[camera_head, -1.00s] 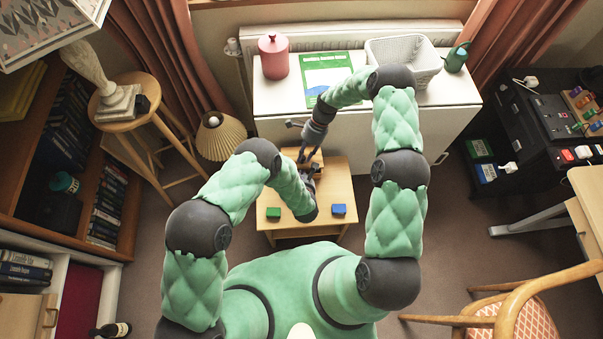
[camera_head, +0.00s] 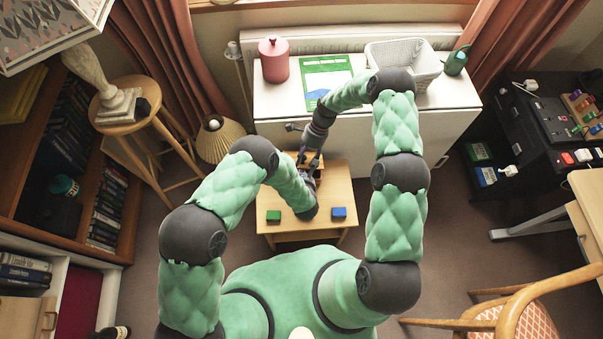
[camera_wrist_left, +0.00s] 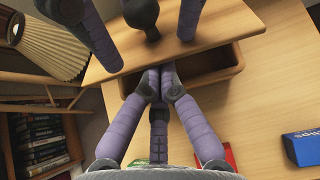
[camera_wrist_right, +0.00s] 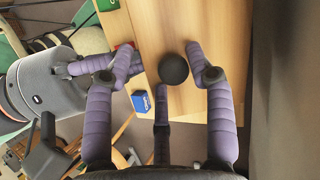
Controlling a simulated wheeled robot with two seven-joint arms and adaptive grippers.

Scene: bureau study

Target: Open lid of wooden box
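The wooden box (camera_head: 318,174) on the small table is mostly hidden by my arms in the head view. In the left wrist view its flat lid (camera_wrist_left: 235,25) covers the upper part, and a dark gap shows between it and the box wall (camera_wrist_left: 225,74). A dark round knob (camera_wrist_right: 173,68) stands on the lid; it also shows in the left wrist view (camera_wrist_left: 141,12). My right gripper (camera_wrist_right: 162,60) is open, with its fingers spread around the knob. My left gripper (camera_wrist_left: 155,78) has its fingertips together at the gap by the lid's edge; nothing shows clearly between them.
Behind stands a white cabinet (camera_head: 380,125) with a white basket (camera_head: 430,65). A stool (camera_head: 145,108) and lamp (camera_head: 218,140) stand left.

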